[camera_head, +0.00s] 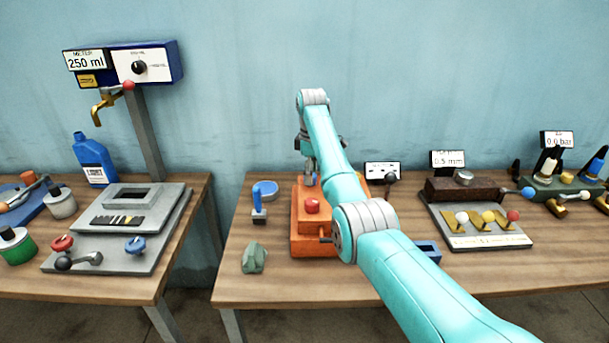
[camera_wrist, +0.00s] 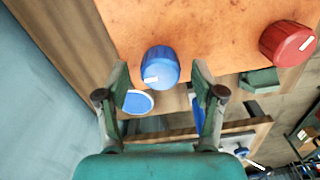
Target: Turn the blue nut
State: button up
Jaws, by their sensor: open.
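The blue nut (camera_wrist: 160,66) is a round, knob-like piece with a white mark, on the orange box (camera_wrist: 210,30) in the wrist view. My gripper (camera_wrist: 161,80) is open, with one finger on each side of the nut in the picture and a gap to it on both sides. I cannot tell how deep the fingertips reach beside it. In the head view my gripper (camera_head: 309,172) points down over the back of the orange box (camera_head: 312,242), largely hiding the nut.
A red knob (camera_head: 312,206) sits on the same box, and also shows in the wrist view (camera_wrist: 287,44). A blue-topped item (camera_head: 264,190) and a green block (camera_head: 253,258) stand left of the box. Valve gear (camera_head: 478,215) is to the right.

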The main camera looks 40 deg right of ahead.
jog(key=shift+f, duration=0.3)
jog(key=c, duration=1.1)
jog(key=shift+c, duration=0.2)
